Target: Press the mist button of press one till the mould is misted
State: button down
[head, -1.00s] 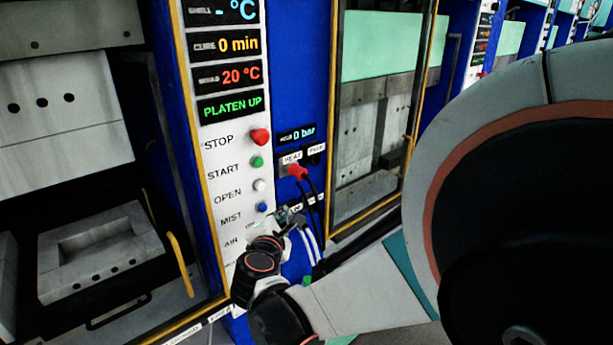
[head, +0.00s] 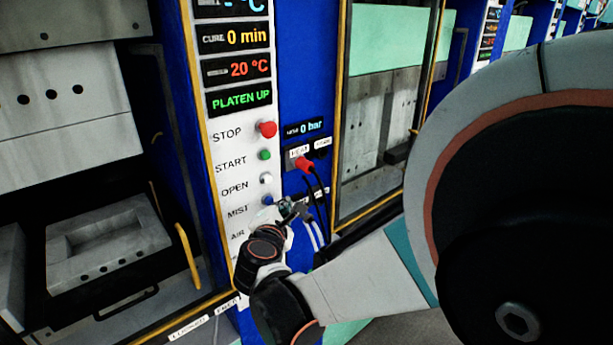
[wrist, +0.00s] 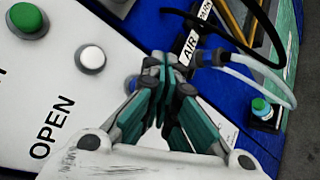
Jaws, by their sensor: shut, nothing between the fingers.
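The white button panel (head: 238,130) of the press stands in the middle of the head view, with STOP, START, OPEN, MIST and AIR labels. The blue mist button (head: 267,199) sits beside the MIST label, just above my gripper (head: 290,208). In the wrist view the shut fingers of my gripper (wrist: 173,65) are empty and largely cover the mist button, of which a blue edge (wrist: 131,84) shows. I cannot tell whether the fingertips touch it. The mould (head: 108,240) lies in the open press at left, its cavity looking dry and grey. The display (head: 240,99) reads PLATEN UP.
The white open button (head: 266,179) and green start button (head: 265,155) are just above. A red plug (head: 305,164) with black cable and pale hoses (head: 316,232) hang close right of my gripper.

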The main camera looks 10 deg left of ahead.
jog(key=shift+a, duration=0.1)
dwell(0.6)
jog(key=shift+w+a, duration=0.25)
jog(key=shift+w+a+b, duration=0.35)
jog(key=shift+a, duration=0.05)
dwell(0.9)
jog(key=shift+d, duration=0.1)
jog(key=shift+s+d, duration=0.6)
jog(key=shift+d, duration=0.05)
dwell(0.3)
jog(key=s+d+b, duration=0.1)
jog(key=s+d, duration=0.2)
jog(key=shift+s+d, duration=0.3)
jog(key=shift+d, duration=0.05)
